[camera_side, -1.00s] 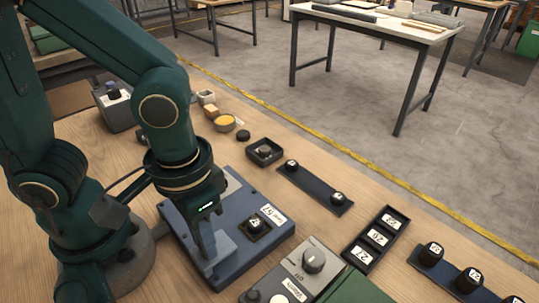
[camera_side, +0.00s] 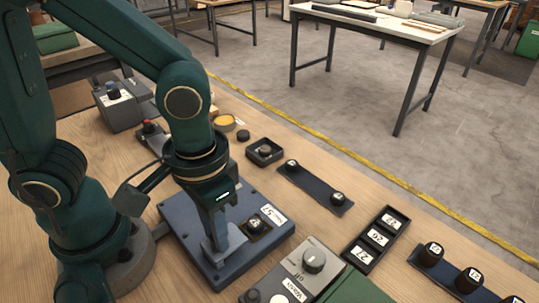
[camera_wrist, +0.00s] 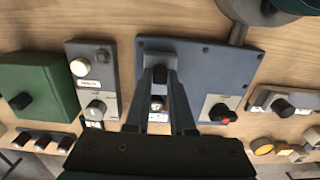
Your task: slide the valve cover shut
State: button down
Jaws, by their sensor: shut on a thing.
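The blue valve box (camera_side: 188,243) lies on the bench in front of my arm. On its top, a black-framed opening (camera_side: 256,229) with a small white-marked piece in it is uncovered beside a white number label (camera_side: 273,214). A grey plate (camera_side: 237,240), seemingly the cover, lies at my gripper (camera_side: 220,246), to the left of the opening. The fingers hide much of the plate. A white tag (camera_wrist: 157,117) shows just beyond the handle.
A grey control box with a knob (camera_side: 313,261) stands close to the right of the valve box. A small black tray (camera_side: 265,152), a dark strip with knobs (camera_side: 314,189) and a labelled tray (camera_side: 375,239) lie beyond. A red-and-black knob (camera_wrist: 224,114) shows at right in the wrist view.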

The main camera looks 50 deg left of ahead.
jog(key=w, duration=0.5)
jog(key=shift+w, duration=0.35)
jog(key=c, duration=0.8)
grip_release()
jog(key=shift+o, duration=0.2)
jog(key=shift+s, duration=0.1)
jog(key=shift+r, duration=2.6)
